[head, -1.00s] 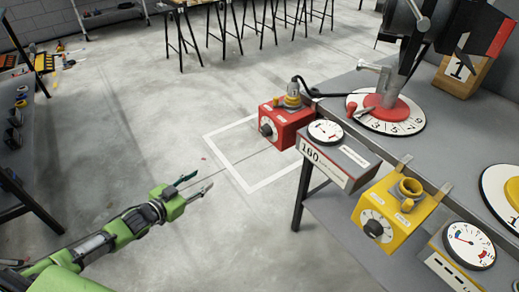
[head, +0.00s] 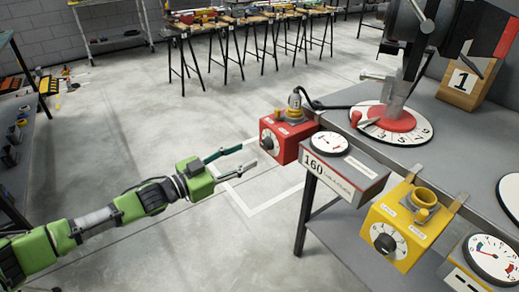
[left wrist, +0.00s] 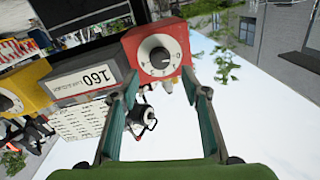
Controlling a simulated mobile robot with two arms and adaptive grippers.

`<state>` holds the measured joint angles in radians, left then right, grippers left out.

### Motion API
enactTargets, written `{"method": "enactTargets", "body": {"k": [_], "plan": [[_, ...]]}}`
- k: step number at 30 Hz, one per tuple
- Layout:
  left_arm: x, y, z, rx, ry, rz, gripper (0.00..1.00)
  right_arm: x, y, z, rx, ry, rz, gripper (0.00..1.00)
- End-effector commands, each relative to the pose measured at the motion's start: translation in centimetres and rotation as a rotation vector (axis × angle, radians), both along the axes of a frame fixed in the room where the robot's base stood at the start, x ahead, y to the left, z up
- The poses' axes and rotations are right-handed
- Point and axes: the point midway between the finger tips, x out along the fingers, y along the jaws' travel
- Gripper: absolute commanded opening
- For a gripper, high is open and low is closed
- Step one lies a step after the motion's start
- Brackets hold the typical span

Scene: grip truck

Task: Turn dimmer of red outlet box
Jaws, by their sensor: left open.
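The red outlet box (head: 288,136) is mounted at the left edge of the grey table in the head view. Its black dimmer knob (head: 267,144) sits on a white dial on the face toward my left gripper. My left gripper (head: 247,158) is open and empty, just left of the dial and apart from it. In the left wrist view the red outlet box (left wrist: 158,50) and its dimmer knob (left wrist: 159,57) show straight ahead, beyond and between the two open fingers (left wrist: 163,95). My right gripper is not in view.
A grey box marked 160 (head: 345,172) with a gauge sits right of the red box. A yellow outlet box (head: 399,225) with its own knob is further right. A machine with a red dial plate (head: 392,125) stands on the table. Open floor lies to the left.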

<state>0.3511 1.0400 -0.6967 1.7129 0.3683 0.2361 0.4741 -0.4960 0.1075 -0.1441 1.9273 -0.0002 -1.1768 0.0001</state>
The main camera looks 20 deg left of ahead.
Motion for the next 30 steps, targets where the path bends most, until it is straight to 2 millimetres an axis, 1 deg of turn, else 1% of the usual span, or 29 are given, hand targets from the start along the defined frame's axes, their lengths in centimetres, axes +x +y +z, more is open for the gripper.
{"method": "enactTargets", "body": {"k": [1, 6, 12, 16, 24, 26, 27, 28, 29, 30], "plan": [[0.8, -0.6, 0.2, -0.001, -0.004, -0.001, 0.42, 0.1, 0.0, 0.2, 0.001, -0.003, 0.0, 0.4], [3.1, -2.2, 0.2, 0.0, -0.005, -0.001, 0.42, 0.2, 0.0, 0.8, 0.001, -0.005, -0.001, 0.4], [4.9, -3.4, 0.0, -0.001, -0.001, 0.0, 0.42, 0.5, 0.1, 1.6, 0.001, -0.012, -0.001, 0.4], [5.4, -3.8, 0.0, 0.001, 0.0, 0.0, 0.42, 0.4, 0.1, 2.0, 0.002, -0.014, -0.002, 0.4], [5.4, -3.8, 0.0, 0.001, 0.0, 0.0, 0.42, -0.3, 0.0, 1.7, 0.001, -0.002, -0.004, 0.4], [5.4, -3.8, 0.0, 0.001, 0.0, 0.0, 0.26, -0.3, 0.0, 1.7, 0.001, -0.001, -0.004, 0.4], [5.4, -3.8, 0.0, 0.001, 0.0, 0.0, 0.16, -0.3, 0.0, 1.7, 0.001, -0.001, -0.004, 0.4], [5.4, -3.8, 0.0, 0.001, 0.0, 0.0, 0.08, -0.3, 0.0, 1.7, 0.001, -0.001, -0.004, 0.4], [5.4, -3.8, 0.0, 0.001, 0.0, 0.0, 0.03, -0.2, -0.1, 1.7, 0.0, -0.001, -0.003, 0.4], [5.4, -3.8, 0.0, 0.001, 0.0, 0.0, 0.03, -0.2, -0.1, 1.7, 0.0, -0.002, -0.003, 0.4]]}}
